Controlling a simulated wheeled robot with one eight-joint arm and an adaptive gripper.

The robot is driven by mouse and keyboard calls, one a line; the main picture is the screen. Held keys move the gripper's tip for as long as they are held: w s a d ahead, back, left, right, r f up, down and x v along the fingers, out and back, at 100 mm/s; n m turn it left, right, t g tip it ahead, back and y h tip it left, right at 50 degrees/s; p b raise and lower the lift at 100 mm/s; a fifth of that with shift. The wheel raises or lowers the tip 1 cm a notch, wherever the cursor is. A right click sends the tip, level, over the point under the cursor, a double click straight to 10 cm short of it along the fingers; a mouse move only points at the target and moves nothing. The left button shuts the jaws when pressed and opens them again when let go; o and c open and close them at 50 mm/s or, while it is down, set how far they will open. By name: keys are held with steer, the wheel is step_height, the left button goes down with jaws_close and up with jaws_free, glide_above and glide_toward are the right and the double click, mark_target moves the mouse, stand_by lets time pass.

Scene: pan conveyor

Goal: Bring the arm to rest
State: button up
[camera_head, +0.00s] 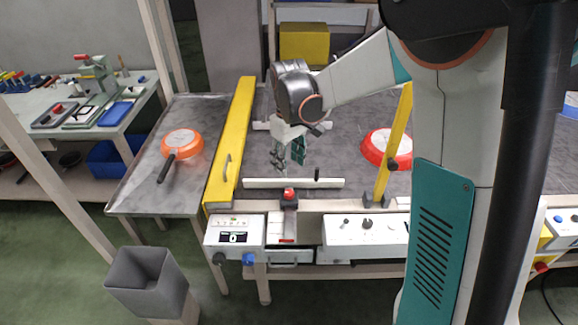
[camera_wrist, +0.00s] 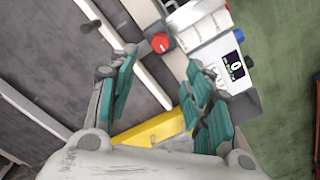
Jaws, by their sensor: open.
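My gripper (camera_head: 289,158) hangs from my arm above the conveyor (camera_head: 345,110), near its front edge and just right of the yellow beam. In the wrist view its teal-padded fingers (camera_wrist: 160,95) are spread apart, with nothing between them. An orange pan (camera_head: 181,145) lies upside down on the metal side table at the left, its dark handle toward the front. A red pan (camera_head: 374,147) lies on the conveyor to the right, partly hidden behind a yellow post.
A yellow beam (camera_head: 231,145) stands between the side table (camera_head: 140,195) and the conveyor. A white rail (camera_head: 265,183), a red button (camera_head: 289,195) and control boxes (camera_head: 234,232) line the front. A grey bin (camera_head: 150,280) stands on the floor. A tool bench (camera_head: 40,145) is at the left.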

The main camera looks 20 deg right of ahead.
stand_by(0.4)
steer(key=s+r+m+t, duration=0.2)
steer(key=s+r+t, duration=0.1)
steer(key=s+r, duration=0.6)
steer(key=s+r+m+t, duration=0.1)
steer(key=s+m+t, duration=0.2)
steer(key=s, duration=1.1)
steer(key=shift+r+t, duration=0.15)
steer(key=shift+t, duration=0.45)
